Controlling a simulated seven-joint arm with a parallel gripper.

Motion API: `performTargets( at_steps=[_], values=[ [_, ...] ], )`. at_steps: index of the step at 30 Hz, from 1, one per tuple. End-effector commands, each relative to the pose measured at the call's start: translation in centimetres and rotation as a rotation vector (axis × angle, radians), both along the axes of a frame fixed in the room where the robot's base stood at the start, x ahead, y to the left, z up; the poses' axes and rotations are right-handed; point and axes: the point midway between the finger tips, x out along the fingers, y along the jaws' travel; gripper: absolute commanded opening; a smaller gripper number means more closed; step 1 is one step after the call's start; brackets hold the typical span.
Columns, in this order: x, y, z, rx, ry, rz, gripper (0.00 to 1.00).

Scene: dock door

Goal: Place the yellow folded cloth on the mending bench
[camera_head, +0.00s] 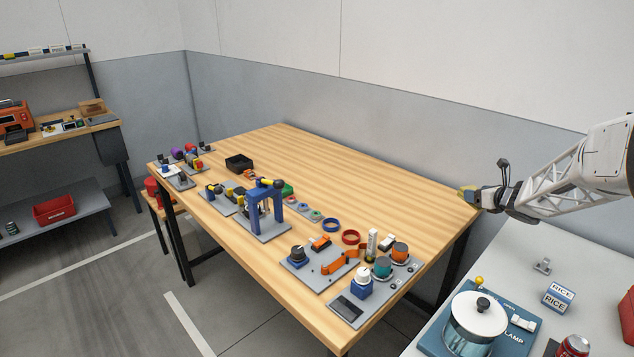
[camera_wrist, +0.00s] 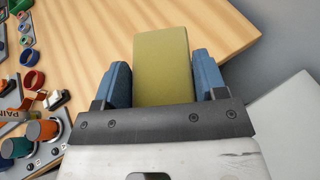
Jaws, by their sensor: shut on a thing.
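The yellow folded cloth (camera_wrist: 162,65) is between the two blue fingers of my gripper (camera_wrist: 161,82) in the wrist view. My gripper is shut on it. In the head view the cloth (camera_head: 467,192) shows as a small yellow patch at the tip of my gripper (camera_head: 472,195), at the right corner of a wooden-topped bench (camera_head: 330,170). The cloth appears over the bench top near its right edge; I cannot tell whether it touches the wood. No label shows which bench is the mending bench.
A blue press frame (camera_head: 266,208), an orange part (camera_head: 340,262) and several knobs and rings line the bench's front side. Its back half is clear. A grey counter with a pot (camera_head: 474,324) and a rice box (camera_head: 558,297) is at the lower right. Another workbench (camera_head: 60,133) stands far left.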

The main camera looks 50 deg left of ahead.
Motion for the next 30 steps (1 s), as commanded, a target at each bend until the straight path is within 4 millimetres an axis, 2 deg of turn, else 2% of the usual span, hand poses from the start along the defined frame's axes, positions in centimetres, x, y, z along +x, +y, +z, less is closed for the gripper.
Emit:
performTargets(
  at_steps=[1, 9, 15, 18, 24, 30],
  values=[
    [-0.9, 2.0, -0.2, 0.0, 0.002, 0.032, 0.41],
    [-5.6, 11.2, -0.8, 0.0, 0.003, 0.191, 0.41],
    [-9.6, 17.5, -1.3, 0.0, 0.002, 0.305, 0.41],
    [-11.4, 20.1, -1.5, 0.001, 0.002, 0.353, 0.41],
    [-13.9, 23.3, -1.8, 0.0, 0.002, 0.417, 0.41],
    [-14.7, 24.3, -1.9, 0.0, 0.002, 0.438, 0.41]
  ],
)
